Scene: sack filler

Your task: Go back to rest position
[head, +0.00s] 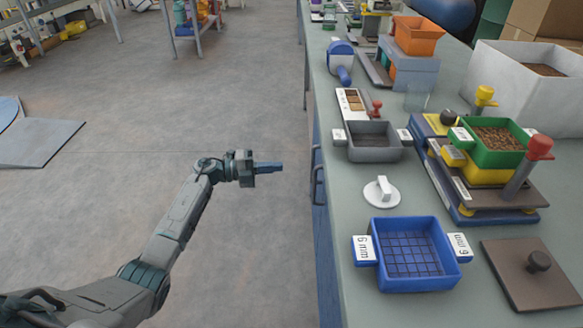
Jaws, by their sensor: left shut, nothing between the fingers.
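My left gripper (268,167) is at the end of my left arm, which comes in from the lower left. It is over the open floor, to the left of the bench edge, and points right toward the bench. Its fingers are shut and hold nothing. It touches no object. My right gripper is not in the picture.
The bench (335,185) runs along the right. It bears a blue sieve tray (409,284), a grey tray (373,157), a white lid (381,193), a brown lid (520,285) and a green tray (500,152) of brown grains. The floor (230,80) beside it is clear.

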